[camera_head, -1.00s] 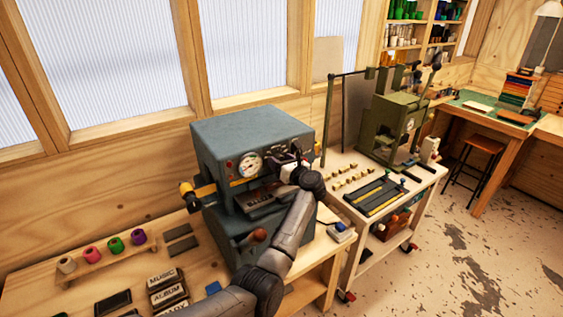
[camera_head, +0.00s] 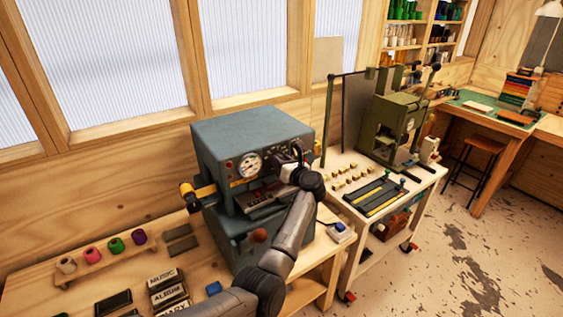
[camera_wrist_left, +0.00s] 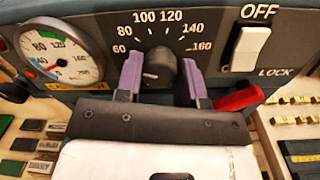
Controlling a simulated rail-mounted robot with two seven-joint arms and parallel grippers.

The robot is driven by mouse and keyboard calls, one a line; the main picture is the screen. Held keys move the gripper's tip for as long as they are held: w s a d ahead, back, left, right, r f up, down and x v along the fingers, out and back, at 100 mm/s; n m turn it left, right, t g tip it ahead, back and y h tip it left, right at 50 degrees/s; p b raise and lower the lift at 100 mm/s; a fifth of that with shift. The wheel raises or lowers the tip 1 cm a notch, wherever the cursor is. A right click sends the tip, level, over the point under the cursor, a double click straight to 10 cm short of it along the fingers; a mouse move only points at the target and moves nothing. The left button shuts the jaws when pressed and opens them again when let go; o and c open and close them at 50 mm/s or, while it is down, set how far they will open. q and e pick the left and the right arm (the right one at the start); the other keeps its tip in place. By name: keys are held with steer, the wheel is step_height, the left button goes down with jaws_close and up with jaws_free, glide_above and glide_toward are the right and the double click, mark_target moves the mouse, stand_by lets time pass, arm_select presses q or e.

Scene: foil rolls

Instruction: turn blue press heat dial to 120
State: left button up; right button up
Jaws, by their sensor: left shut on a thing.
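The blue press (camera_head: 240,130) stands on the wooden bench against the wall. Its heat dial (camera_wrist_left: 160,66) is a dark knob under a scale marked 60 to 160 in the left wrist view. My left gripper (camera_wrist_left: 162,80) is shut on the dial, with one purple finger on each side of it. A small white mark shows low on the knob's left side; I cannot tell which number the dial points to. In the head view the gripper (camera_head: 298,156) is at the right of the press front, and my wrist hides the dial. My right gripper is not in view.
A round gauge (camera_wrist_left: 60,52) sits left of the dial. A white switch (camera_wrist_left: 250,48) under OFF and a red lever (camera_wrist_left: 240,98) are close on its right. A cart (camera_head: 375,165) with a green press (camera_head: 395,125) stands to the right. Spools (camera_head: 115,245) and title blocks (camera_head: 165,285) lie on the bench.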

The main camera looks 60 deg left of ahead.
arm_select(q)
steer(key=m+p, duration=0.1)
steer(key=m, duration=0.3)
steer(key=shift+r+p, duration=0.1)
steer(key=shift+p, duration=0.3)
steer(key=m+p, duration=0.2)
steer(key=m, duration=0.2)
steer(key=m+p, duration=0.3)
steer(key=m, duration=0.2)
steer(key=shift+m+p, duration=0.3)
steer(key=shift+p, duration=0.1)
steer(key=shift+m+p, duration=0.85)
steer(key=shift+m, duration=0.55)
steer(key=shift+m+t, duration=0.3)
steer(key=shift+m, duration=0.2)
steer(key=o, duration=0.9)
